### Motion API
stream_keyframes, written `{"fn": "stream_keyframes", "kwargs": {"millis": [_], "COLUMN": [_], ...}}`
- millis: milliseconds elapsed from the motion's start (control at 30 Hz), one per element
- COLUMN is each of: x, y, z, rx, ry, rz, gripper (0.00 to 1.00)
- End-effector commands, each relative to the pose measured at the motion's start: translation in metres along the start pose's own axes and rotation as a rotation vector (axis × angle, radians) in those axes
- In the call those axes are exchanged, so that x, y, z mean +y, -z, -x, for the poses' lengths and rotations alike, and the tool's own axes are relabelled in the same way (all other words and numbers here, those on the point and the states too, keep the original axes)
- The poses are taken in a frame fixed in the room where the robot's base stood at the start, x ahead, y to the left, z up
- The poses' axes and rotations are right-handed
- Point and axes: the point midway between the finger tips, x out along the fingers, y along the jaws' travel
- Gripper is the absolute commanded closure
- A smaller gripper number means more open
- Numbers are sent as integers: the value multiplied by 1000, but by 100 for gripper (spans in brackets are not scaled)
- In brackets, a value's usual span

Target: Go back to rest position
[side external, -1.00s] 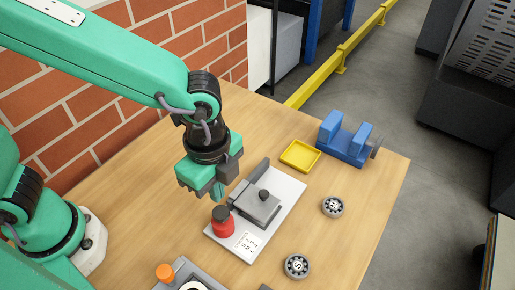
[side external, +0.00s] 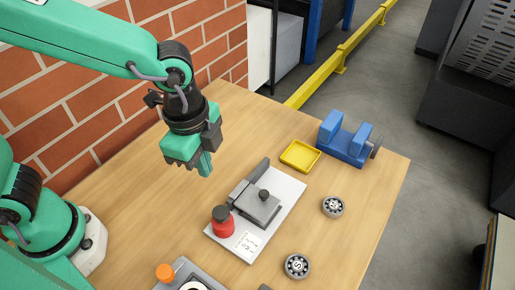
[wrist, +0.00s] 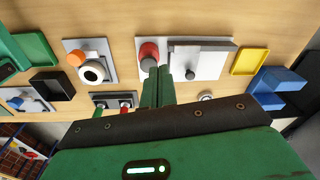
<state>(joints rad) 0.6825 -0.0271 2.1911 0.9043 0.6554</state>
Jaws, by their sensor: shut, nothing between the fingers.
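My gripper (side external: 205,164) is shut and empty, held in the air above the wooden table. In the side view it hangs up and to the left of a white plate (side external: 282,203) that carries a red knob (side external: 222,220) and a grey block with a small black knob (side external: 262,200). In the wrist view the closed green fingers (wrist: 158,86) show in front of the same plate, near the red knob (wrist: 149,52). The fingers touch nothing that I can see.
A yellow tray (side external: 300,156) and a blue vise (side external: 345,140) stand at the far right. Two round bearings (side external: 333,206) lie near the right edge. A fixture with an orange knob (side external: 165,273) is at the front. A brick wall (side external: 95,115) stands behind; bare table lies beside it.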

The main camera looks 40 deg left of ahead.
Motion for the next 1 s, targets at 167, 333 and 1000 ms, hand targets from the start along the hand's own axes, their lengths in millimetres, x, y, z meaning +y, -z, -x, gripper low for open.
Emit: {"fn": "stream_keyframes", "kwargs": {"millis": [167,333,1000], "x": [-20,-31,-22], "y": [-39,-77,-200], "z": [27,48,95], "rx": [57,111,321], "ry": [56,110,314], "rz": [238,469,1251], "gripper": [100,100,100]}}
